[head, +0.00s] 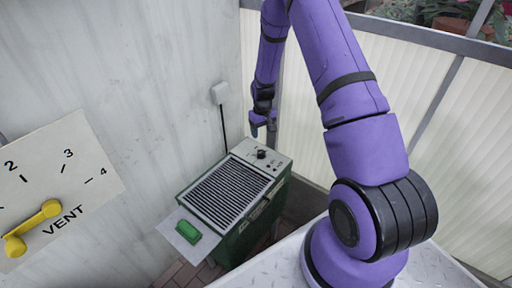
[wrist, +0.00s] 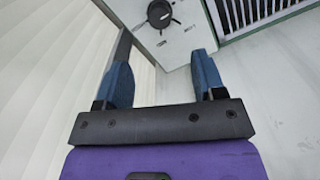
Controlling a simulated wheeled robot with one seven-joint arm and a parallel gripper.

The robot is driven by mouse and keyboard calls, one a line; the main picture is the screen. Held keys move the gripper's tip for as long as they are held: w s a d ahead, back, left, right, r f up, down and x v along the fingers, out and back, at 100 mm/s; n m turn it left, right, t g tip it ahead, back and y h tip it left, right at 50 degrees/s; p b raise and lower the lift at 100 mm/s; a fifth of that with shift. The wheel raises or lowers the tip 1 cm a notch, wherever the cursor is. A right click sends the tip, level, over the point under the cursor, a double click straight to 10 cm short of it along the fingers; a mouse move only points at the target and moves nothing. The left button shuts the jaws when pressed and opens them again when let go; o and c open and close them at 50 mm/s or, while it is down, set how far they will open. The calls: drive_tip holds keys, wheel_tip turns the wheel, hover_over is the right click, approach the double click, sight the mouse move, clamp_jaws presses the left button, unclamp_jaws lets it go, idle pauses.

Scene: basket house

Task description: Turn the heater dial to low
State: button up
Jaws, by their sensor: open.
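The heater (head: 234,190) is a green box with a dark grille on top, standing low by the wall. Its black dial (head: 261,154) sits on the pale control panel at the far end of the grille. In the wrist view the round black dial (wrist: 160,14) is at the top edge, partly cut off, with small marks around it that are too small to read. My gripper (head: 264,128) is above the heater's far end. In the wrist view my gripper (wrist: 163,70) has its blue fingers apart with nothing between them, and the dial lies beyond the fingertips, apart from them.
A VENT plate (head: 86,162) with a yellow lever (head: 33,229) is on the left wall. A green object (head: 188,232) lies on a pale shelf at the heater's near end. A white wall box (head: 220,93) with a black cord is behind the heater. Ribbed panels stand at the right.

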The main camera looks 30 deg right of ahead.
sight(261, 152)
wheel_tip(261, 152, down, 12)
drive_tip(key=shift+w+r, duration=0.1)
drive_tip(key=shift+w, duration=0.05)
idle(0.4)
drive_tip(key=c, duration=0.9)
